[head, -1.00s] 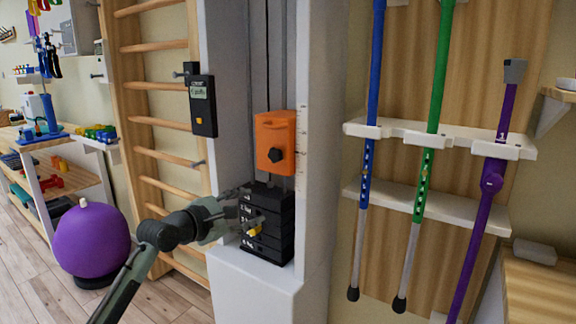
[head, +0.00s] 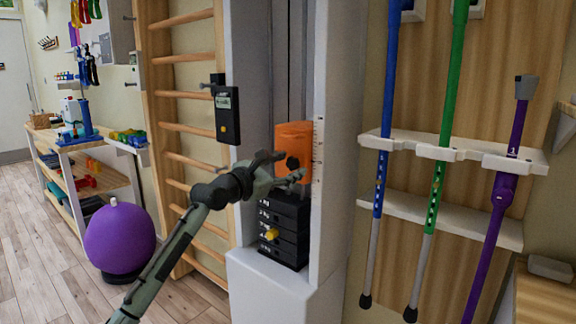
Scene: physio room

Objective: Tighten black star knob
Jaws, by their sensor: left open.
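The black star knob (head: 292,163) sits on the front of an orange block (head: 295,142), which hangs in a white column above a stack of black weights (head: 284,232). My left gripper (head: 285,166) is open, with its fingers at the lower left of the orange block, close to the knob. I cannot tell whether a finger touches the knob. A yellow pin (head: 271,234) sticks out of the weight stack below the gripper. My right gripper is not in view.
A purple ball (head: 119,237) stands on the floor at left. Blue, green and purple poles (head: 506,180) stand in a white rack (head: 455,150) at right.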

